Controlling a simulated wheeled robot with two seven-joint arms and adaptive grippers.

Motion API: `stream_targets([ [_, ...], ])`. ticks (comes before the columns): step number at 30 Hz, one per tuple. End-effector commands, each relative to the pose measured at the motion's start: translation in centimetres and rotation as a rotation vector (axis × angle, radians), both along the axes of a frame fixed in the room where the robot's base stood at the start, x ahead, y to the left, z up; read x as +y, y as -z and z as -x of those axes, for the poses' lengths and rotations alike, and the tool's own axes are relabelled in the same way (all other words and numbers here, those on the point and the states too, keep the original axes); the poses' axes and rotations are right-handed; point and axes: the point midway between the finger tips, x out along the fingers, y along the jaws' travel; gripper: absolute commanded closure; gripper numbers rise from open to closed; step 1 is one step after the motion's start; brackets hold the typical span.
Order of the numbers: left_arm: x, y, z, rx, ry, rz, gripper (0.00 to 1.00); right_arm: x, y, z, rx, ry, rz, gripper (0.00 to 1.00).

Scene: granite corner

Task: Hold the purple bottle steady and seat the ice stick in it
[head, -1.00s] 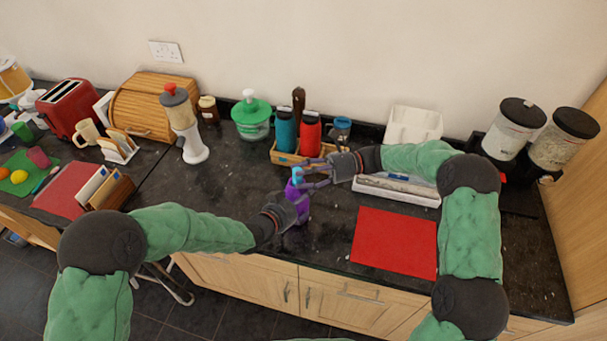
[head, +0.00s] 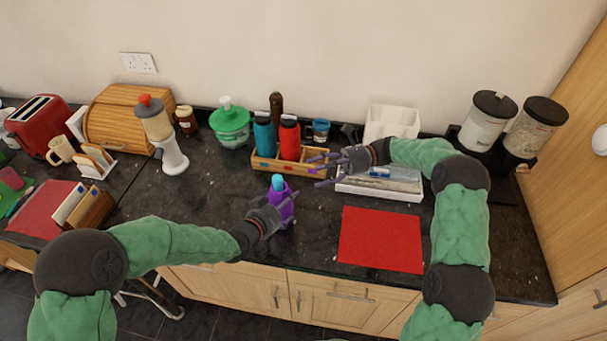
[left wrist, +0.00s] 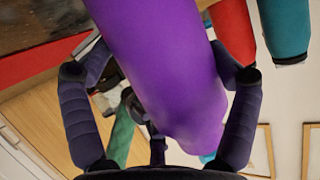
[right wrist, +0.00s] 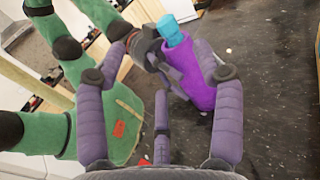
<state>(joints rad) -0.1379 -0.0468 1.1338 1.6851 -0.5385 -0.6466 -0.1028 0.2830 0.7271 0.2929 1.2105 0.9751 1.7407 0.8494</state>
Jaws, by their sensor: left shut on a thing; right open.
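The purple bottle (head: 283,203) stands upright, or nearly so, on the dark counter. My left gripper (head: 276,212) is shut around its body, and the bottle fills the space between the fingers in the left wrist view (left wrist: 170,65). The light blue ice stick (head: 278,182) protrudes from the bottle's top. It also shows in the right wrist view (right wrist: 171,31), in line with the bottle (right wrist: 188,75); its lower part is hidden inside. My right gripper (head: 322,170) is open and empty, to the right of and above the bottle, apart from the stick.
A wooden caddy (head: 262,163) with a teal and a red bottle stands behind. A white tray (head: 380,190) lies under my right gripper's wrist. A red mat (head: 380,240) is right of the bottle. The counter left of the bottle is clear.

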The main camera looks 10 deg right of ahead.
Motion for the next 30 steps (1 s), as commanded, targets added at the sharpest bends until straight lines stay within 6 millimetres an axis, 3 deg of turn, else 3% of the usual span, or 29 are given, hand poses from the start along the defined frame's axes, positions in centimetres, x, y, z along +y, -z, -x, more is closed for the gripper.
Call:
stream_targets([
  [6, 0.0, 0.0, 0.0, 0.000, 0.000, 0.000, 0.51, -1.7, -0.1, -0.4, -0.001, 0.000, -0.001, 0.32],
  [19, 0.0, 0.0, 0.0, 0.001, 0.000, -0.001, 0.51, -1.9, -0.1, -0.4, -0.002, -0.001, -0.001, 0.32],
  [20, 0.0, 0.0, 0.0, 0.001, 0.000, -0.001, 0.04, -1.9, -0.1, -0.4, -0.002, -0.001, -0.001, 0.32],
  [21, 0.0, 0.0, 0.0, 0.001, 0.000, -0.001, 0.00, -1.9, -0.1, -0.4, -0.002, -0.001, -0.001, 0.32],
  [30, 0.0, 0.0, 0.0, 0.001, 0.000, -0.001, 0.00, -1.9, -0.1, -0.4, -0.002, -0.001, -0.001, 0.32],
])
